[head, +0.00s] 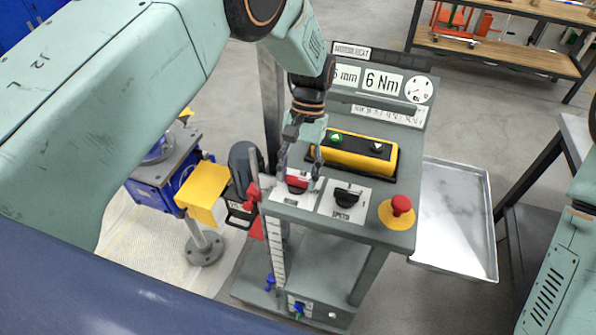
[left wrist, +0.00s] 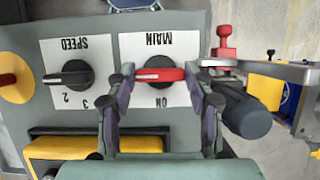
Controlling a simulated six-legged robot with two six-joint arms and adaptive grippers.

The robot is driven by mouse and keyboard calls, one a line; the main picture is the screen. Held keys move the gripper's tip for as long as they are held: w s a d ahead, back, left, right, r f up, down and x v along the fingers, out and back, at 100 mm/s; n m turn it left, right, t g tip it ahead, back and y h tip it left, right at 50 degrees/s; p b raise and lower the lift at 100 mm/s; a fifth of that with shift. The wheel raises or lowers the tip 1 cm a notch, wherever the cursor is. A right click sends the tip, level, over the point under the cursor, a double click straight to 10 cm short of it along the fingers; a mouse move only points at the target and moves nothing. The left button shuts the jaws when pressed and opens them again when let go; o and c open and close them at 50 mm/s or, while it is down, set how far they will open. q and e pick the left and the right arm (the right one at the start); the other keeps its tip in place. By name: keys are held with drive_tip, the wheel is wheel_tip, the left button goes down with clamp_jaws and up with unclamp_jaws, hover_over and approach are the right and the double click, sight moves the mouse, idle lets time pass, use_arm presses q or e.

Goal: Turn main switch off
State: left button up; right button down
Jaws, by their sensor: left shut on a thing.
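The main switch (head: 298,183) is a red knob on a white plate marked MAIN, at the front left of the grey control panel. In the left wrist view the red knob (left wrist: 160,75) lies crosswise, and the letters ON show below it, upside down. My left gripper (head: 300,172) reaches down from above onto the knob. In the left wrist view its two fingers (left wrist: 164,76) stand at either end of the knob and are shut on it. My right gripper is not in view.
Beside the switch are a black speed knob (head: 347,196) and a red emergency button (head: 401,205) on yellow. Behind it is a yellow pendant (head: 358,153) with arrow buttons. A black-handled lever (head: 245,165) stands close on the left. A metal tray (head: 455,220) is at right.

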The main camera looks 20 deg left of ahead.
use_arm(q)
drive_tip(key=shift+w+r, duration=0.2)
drive_tip(key=shift+w, duration=0.1)
drive_tip(key=o, duration=1.2)
drive_tip(key=shift+s+f, duration=0.15)
drive_tip(key=shift+c, duration=0.2)
drive_tip(key=v, duration=0.8)
drive_tip(key=shift+s+f, duration=0.1)
drive_tip(key=x, duration=0.8)
